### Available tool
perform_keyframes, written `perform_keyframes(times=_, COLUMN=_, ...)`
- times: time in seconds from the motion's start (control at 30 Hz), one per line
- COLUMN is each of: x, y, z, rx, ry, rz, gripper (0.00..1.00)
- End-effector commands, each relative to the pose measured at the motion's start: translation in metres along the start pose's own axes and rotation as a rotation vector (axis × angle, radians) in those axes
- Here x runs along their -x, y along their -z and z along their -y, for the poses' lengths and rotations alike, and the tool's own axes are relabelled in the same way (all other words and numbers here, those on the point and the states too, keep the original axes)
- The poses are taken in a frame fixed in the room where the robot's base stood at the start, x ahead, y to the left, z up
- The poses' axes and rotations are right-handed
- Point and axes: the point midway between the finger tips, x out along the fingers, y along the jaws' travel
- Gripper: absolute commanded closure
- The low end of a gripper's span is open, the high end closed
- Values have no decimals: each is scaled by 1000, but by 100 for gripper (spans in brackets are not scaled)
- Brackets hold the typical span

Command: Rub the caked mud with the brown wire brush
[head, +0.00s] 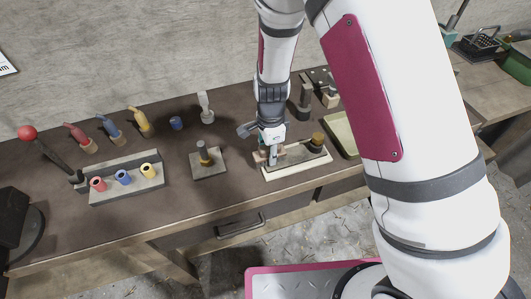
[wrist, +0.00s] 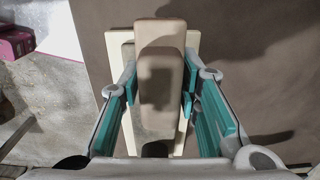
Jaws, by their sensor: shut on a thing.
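My gripper (head: 270,152) is over the left part of a cream board (head: 298,168) on the bench. In the wrist view, its teal finger pads are shut on a brown block (wrist: 160,85), which I take for the wire brush. Its bristles are hidden beneath it. The block lies over a greyish slab (wrist: 128,50) on the cream board. I cannot tell whether it touches the slab. The caked mud cannot be made out clearly; the block and my gripper cover much of the slab.
A dark post with a brownish-yellow top (head: 318,139) stands at the board's right end. A pale tray (head: 341,136) is close on the right. A square base with a peg (head: 207,163) stands to the left, beside a rack with coloured cups (head: 125,183). The bench front is clear.

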Motion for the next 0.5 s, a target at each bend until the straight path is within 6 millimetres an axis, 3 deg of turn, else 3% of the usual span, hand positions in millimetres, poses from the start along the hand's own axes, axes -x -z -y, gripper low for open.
perform_keyframes(times=0.5, x=0, y=28, z=0, rx=-2, ry=0, rz=0, gripper=100)
